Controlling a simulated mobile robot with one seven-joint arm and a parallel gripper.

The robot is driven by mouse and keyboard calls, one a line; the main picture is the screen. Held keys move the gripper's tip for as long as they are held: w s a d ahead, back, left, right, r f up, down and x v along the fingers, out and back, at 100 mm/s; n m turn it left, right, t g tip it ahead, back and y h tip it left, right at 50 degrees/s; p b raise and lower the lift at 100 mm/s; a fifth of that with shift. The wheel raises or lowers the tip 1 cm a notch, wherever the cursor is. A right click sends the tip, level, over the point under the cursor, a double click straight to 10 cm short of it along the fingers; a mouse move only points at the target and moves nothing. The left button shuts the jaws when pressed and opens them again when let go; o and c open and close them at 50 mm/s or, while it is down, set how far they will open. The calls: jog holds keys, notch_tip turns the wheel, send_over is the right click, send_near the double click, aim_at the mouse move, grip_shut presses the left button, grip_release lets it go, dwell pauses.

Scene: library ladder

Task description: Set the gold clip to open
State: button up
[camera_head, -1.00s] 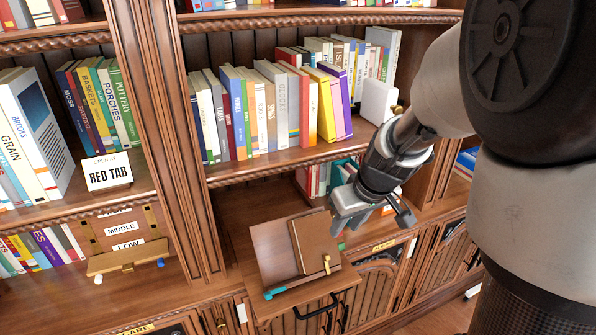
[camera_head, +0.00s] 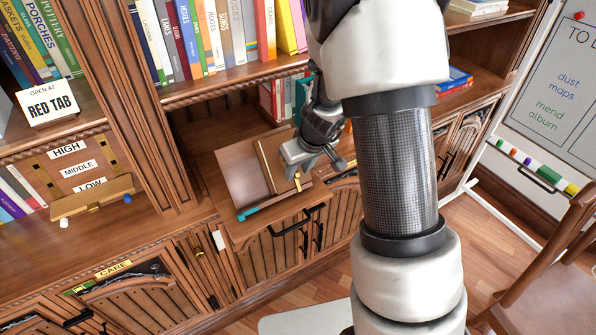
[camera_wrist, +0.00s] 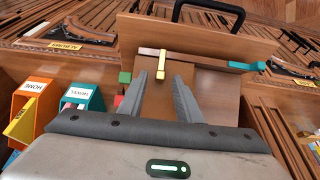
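The gold clip (camera_head: 298,182) is a small brass piece at the front lower edge of a brown book (camera_head: 270,163) resting on a tilted wooden stand (camera_head: 238,170). In the wrist view the clip (camera_wrist: 161,64) looks L-shaped, with a bar along the edge and a short arm over the book. My gripper (camera_head: 322,166) is just above the right side of the book, near the clip. In the wrist view my gripper (camera_wrist: 163,78) has its fingers apart, with the clip between and slightly beyond the tips. Contact cannot be told.
Bookshelves surround the recess. Orange (camera_wrist: 32,108) and teal (camera_wrist: 82,98) boxes are beside my gripper.

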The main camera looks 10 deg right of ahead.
jog(key=shift+w+f, duration=0.1)
jog(key=shift+f, duration=0.1)
grip_shut()
jog(key=shift+f, duration=0.1)
